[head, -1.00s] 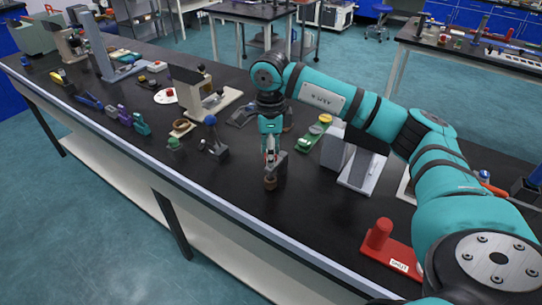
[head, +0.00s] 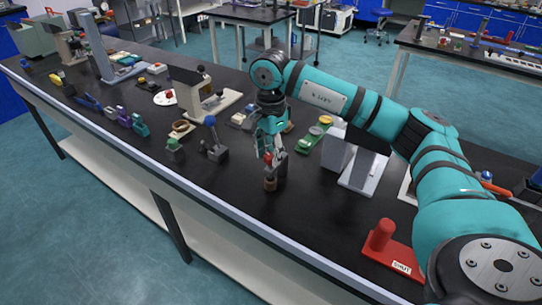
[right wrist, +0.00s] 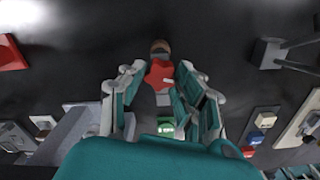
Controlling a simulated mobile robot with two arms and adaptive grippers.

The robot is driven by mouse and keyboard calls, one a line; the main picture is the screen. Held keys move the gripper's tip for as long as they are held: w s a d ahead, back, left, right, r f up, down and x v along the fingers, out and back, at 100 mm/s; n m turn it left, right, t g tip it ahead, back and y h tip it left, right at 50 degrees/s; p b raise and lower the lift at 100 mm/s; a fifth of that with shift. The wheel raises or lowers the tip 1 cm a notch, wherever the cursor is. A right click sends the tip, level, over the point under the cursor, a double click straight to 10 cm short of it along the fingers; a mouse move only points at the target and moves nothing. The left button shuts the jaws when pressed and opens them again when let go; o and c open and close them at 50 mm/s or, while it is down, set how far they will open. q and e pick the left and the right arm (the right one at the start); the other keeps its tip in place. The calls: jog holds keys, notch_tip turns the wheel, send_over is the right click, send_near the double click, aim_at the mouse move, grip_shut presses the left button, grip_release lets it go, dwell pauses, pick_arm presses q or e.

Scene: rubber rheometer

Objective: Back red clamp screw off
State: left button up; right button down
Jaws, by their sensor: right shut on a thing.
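The red clamp screw (head: 268,158) tops a small grey clamp (head: 279,168) on the black bench, with a brown round piece (head: 270,184) at its front foot. In the right wrist view the red star-shaped knob (right wrist: 160,75) sits between the finger ends. My right gripper (head: 268,149) points down from above and is shut on the knob; the fingers hide part of the knob and clamp. My left gripper is not in view.
A blue-knobbed grey fixture (head: 215,150) and a green-topped block (head: 175,146) stand left of the clamp. A green rack (head: 310,140) and grey box (head: 338,150) stand right. A red stand (head: 384,240) is at the front right. Bare bench lies in front.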

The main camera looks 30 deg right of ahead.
jog(key=shift+f, duration=0.1)
jog(key=shift+n, duration=0.9)
jog(key=n, duration=0.2)
jog(key=shift+n+b, duration=0.4)
jog(key=c, duration=1.1)
grip_release()
